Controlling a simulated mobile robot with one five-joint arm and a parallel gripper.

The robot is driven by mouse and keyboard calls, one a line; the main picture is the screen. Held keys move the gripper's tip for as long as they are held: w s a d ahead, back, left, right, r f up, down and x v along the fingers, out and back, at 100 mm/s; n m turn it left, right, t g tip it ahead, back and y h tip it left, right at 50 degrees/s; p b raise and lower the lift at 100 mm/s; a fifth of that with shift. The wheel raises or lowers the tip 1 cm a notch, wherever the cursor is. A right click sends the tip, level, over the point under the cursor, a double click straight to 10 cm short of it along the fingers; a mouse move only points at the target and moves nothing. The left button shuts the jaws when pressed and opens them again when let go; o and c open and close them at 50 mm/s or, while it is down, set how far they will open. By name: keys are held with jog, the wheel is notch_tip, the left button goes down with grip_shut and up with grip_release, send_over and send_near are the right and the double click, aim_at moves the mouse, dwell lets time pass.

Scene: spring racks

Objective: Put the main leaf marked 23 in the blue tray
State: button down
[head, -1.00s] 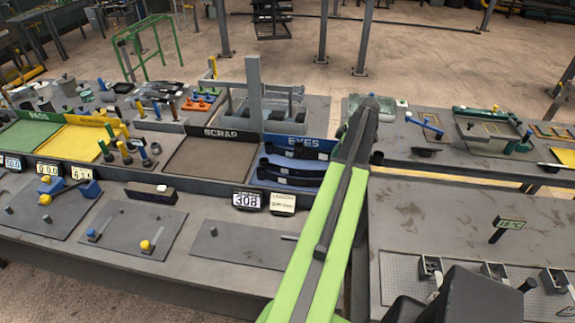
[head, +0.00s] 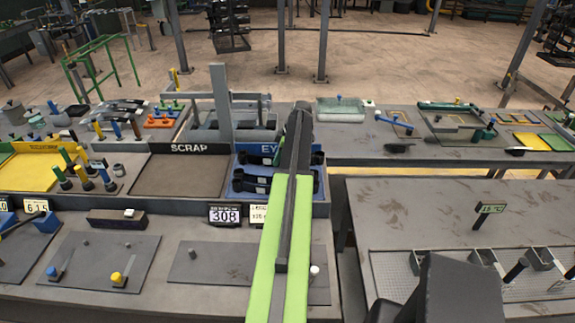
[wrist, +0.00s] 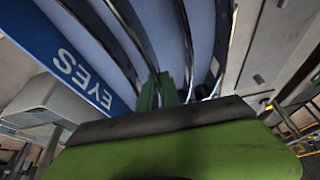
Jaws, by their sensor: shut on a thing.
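The blue tray (head: 242,158), labelled EYES, stands on the bench behind a 308 display. Several dark leaves (head: 249,183) with thick ends lie across it, one above another in the picture. My gripper (wrist: 160,92) shows as small green fingers among these leaves, shut on a leaf. The held leaf's outline is largely hidden, and I cannot read a 23.
The SCRAP tray (head: 178,178) adjoins the blue tray on the left, with a yellow tray (head: 35,172) beyond. A grey post with a crossarm (head: 221,105) rises behind the SCRAP tray. Another bench (head: 410,205) stands to the right across a gap.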

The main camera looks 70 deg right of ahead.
aim_at(270, 174)
jog(key=shift+w+d+f, duration=0.1)
jog(key=shift+w+f, duration=0.25)
jog(key=shift+w, duration=0.25)
jog(key=shift+w+f, duration=0.3)
jog(key=shift+w, duration=0.25)
notch_tip(270, 174, down, 4)
jog(key=b, duration=0.4)
jog(key=shift+b, duration=0.4)
jog(key=shift+r, duration=0.1)
jog(key=c, duration=2)
grip_release()
jog(key=shift+s+f, duration=0.1)
jog(key=shift+f, duration=0.1)
jog(key=o, duration=0.4)
jog(key=shift+r, duration=0.1)
jog(key=p+v, duration=1.1)
jog(key=v, duration=0.1)
jog(key=shift+r, duration=0.1)
